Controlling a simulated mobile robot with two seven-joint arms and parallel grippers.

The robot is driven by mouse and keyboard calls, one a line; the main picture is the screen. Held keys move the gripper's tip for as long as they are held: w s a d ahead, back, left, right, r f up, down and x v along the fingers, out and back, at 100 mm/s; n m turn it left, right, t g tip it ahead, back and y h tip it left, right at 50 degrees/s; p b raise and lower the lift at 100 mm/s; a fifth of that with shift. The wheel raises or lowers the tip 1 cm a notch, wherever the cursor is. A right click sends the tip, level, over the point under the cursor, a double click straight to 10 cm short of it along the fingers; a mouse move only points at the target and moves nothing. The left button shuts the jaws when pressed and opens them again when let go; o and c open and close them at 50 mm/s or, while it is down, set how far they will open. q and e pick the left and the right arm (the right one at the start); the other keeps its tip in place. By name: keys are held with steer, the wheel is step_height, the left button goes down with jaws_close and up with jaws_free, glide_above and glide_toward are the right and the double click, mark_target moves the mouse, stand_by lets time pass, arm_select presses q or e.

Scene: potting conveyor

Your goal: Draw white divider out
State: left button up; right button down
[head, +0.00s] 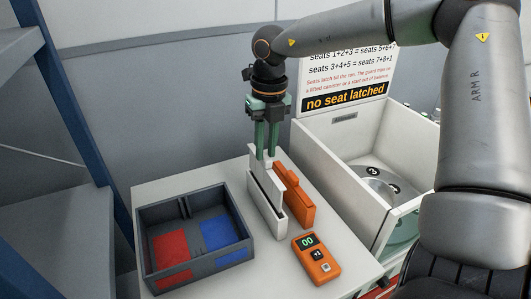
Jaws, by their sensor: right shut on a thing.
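The white divider (266,206) stands upright on the white table, beside an orange divider (296,198). My right gripper (267,153) points straight down with its green fingers shut on the top of the white divider. The fingertips cover part of its upper edge. I cannot tell whether the divider's lower edge is touching the table or a holder. My left gripper is not in view.
A dark grey tray (146,222) with red and blue floor patches stands to the left. An orange handheld counter (315,259) lies in front. A white-walled bin (338,187) and a sign (345,102) reading "no seat latched" are at right. A blue frame (75,105) borders the left.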

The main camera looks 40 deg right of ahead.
steer(key=shift+r, duration=0.25)
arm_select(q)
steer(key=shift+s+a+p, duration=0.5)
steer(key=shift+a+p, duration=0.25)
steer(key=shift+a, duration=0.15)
arm_select(e)
steer(key=shift+r, duration=1.3)
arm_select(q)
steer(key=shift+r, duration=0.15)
arm_select(e)
steer(key=shift+r, duration=0.15)
arm_select(q)
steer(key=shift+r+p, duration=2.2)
steer(key=shift+p, duration=0.1)
arm_select(e)
step_height(320, 180, up, 7)
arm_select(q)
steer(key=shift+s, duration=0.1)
arm_select(e)
steer(key=shift+s+f, duration=0.1)
steer(key=shift+f, duration=0.1)
